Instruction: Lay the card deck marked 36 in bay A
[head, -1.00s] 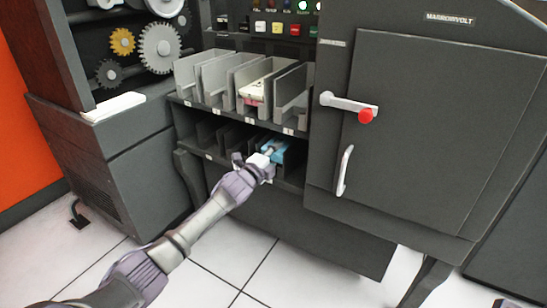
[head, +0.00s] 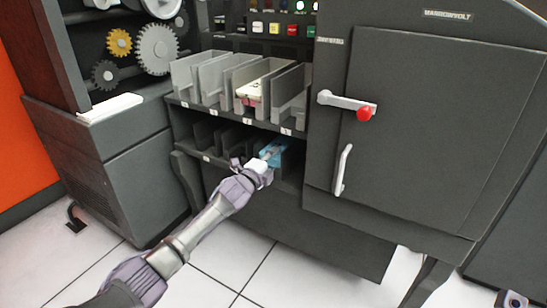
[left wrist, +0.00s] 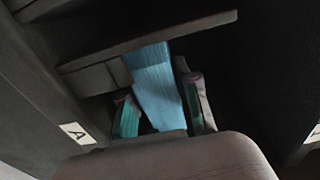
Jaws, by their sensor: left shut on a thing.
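A blue card deck (head: 271,152) is at the right part of the lower rack in the head view. Its number cannot be read. My left gripper (head: 262,162) is shut on the near end of the deck. In the left wrist view the deck (left wrist: 154,82) stands between the two green-padded fingers, its far end running back into the dark bay. A white tag marked A (left wrist: 77,133) is on the rack to the left of the deck. Part of the bay is hidden by shadow and the gripper. A small piece of my right gripper (head: 513,301) may show at the lower right corner.
The upper rack (head: 180,78) has grey dividers and holds a pale deck (head: 252,92) with a pink band. A dark cabinet door with a red-knobbed lever (head: 363,113) and a white handle (head: 343,170) stands right of the racks. Tiled floor in front is free.

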